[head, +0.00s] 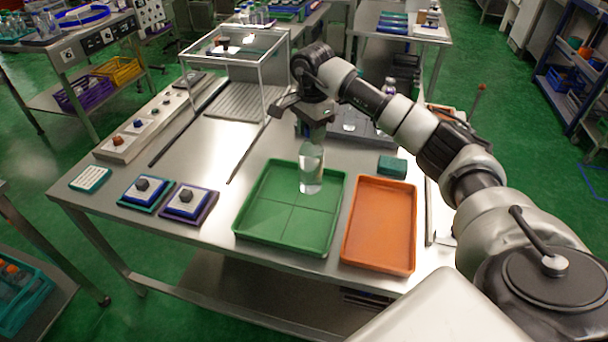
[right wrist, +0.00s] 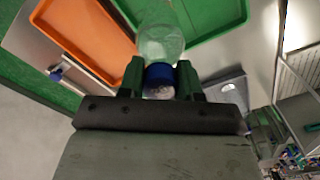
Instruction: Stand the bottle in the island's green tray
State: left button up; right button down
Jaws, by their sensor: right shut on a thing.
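The bottle (head: 311,168) is clear and upright, over the far right part of the green tray (head: 262,222) on the metal table. I cannot tell whether its base touches the tray floor. My right gripper (head: 310,122) is above it and shut on its top. In the right wrist view the bottle (right wrist: 160,38) has a blue cap (right wrist: 160,76) between the two fingers of my right gripper (right wrist: 161,80). The green tray also shows there (right wrist: 215,14). My left gripper is in neither view.
An orange tray (head: 380,225) stands right of the green tray. A small green block (head: 392,165) lies behind it. A white-framed rig (head: 235,75) stands at the back.

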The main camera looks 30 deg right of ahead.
aim_at(311, 159)
jog(key=s+a+f+p, duration=0.4)
jog(key=f, duration=0.4)
jog(key=shift+s+a, duration=0.25)
jog(key=shift+a, duration=0.05)
jog(key=shift+f, duration=0.1)
jog(key=shift+f, duration=0.15)
jog(key=c, duration=0.8)
grip_release()
jog(key=shift+o, duration=0.2)
